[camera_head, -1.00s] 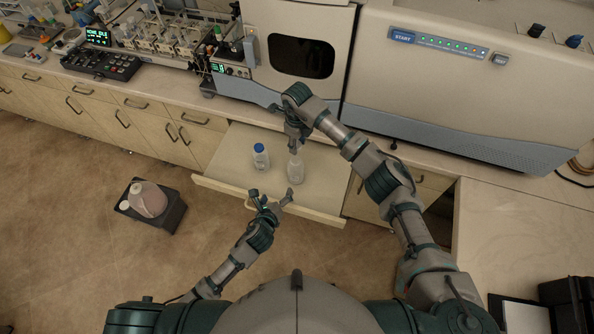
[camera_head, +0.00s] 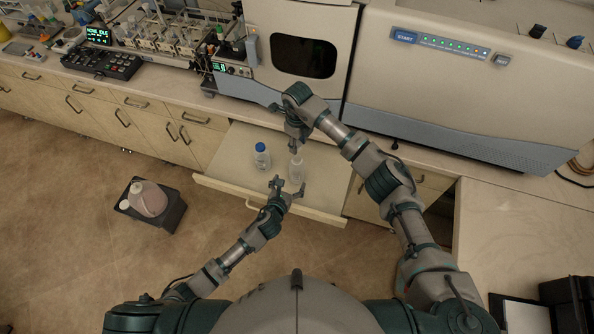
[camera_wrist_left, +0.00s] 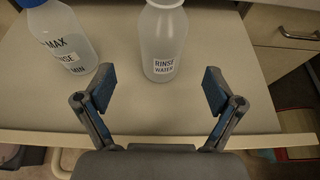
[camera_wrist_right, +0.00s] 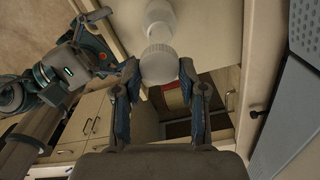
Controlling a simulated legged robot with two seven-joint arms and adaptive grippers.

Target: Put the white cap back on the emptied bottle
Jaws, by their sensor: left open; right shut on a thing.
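The emptied bottle (camera_head: 296,172) is translucent and stands upright on the pulled-out shelf, labelled "RINSE WATER" in the left wrist view (camera_wrist_left: 163,45). My right gripper (camera_head: 293,148) is over the bottle's top, and in the right wrist view it is shut on the white cap (camera_wrist_right: 159,64). The bottle (camera_wrist_right: 160,20) shows just behind the cap there; I cannot tell whether they touch. My left gripper (camera_head: 288,188) is open in front of the bottle. In the left wrist view its fingers (camera_wrist_left: 158,92) are spread, with the bottle ahead between them, not gripped.
A blue-capped bottle (camera_head: 261,157) with MAX and MIN marks stands on the shelf left of the emptied bottle. The shelf (camera_head: 228,172) has bare room at its left and right. A dark bin (camera_head: 172,213) with a pinkish jug (camera_head: 148,198) is on the floor.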

